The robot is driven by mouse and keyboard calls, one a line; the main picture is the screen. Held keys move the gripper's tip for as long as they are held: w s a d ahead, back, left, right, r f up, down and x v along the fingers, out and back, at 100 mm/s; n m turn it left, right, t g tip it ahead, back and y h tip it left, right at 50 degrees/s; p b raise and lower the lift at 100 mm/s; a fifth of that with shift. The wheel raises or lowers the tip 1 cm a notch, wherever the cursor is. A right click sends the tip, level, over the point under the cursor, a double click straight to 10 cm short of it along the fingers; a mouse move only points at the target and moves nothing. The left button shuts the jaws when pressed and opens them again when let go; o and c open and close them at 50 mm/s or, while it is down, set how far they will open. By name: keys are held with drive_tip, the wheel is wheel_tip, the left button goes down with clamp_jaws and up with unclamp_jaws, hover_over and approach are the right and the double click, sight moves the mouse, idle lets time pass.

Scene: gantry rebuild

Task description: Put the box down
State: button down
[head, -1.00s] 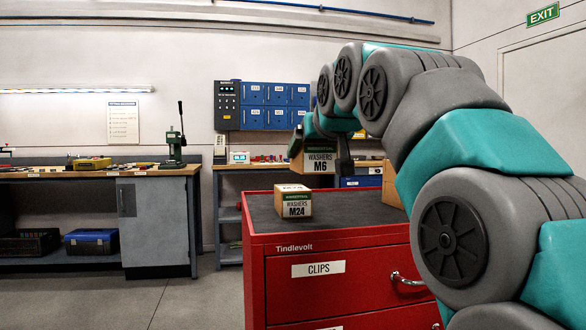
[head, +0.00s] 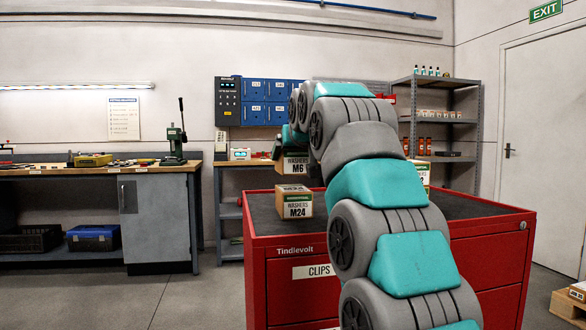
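A cardboard box labelled WASHERS M6 (head: 293,166) shows in the head view, at the end of my arm. My gripper (head: 289,146) is around its upper part and appears shut on it; one dark finger shows at the box's left side, and the arm hides the rest. The box appears upright, just above and behind the WASHERS M24 box in the picture. Whether its underside touches anything cannot be told.
The WASHERS M24 box (head: 294,203) stands on the dark top of the red Tindlevolt cabinet (head: 292,290). Another box (head: 424,172) is partly hidden behind my arm. The cabinet top's right part (head: 460,206) is clear. A workbench (head: 232,167) and shelf rack (head: 446,130) stand behind.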

sight(293, 168)
drive_tip(key=shift+f, duration=1.65)
drive_tip(key=shift+b, duration=0.3)
drive_tip(key=shift+f, duration=0.2)
unclamp_jaws()
drive_tip(key=shift+r, duration=0.2)
drive_tip(key=v, duration=1.2)
drive_tip(key=shift+b, duration=0.4)
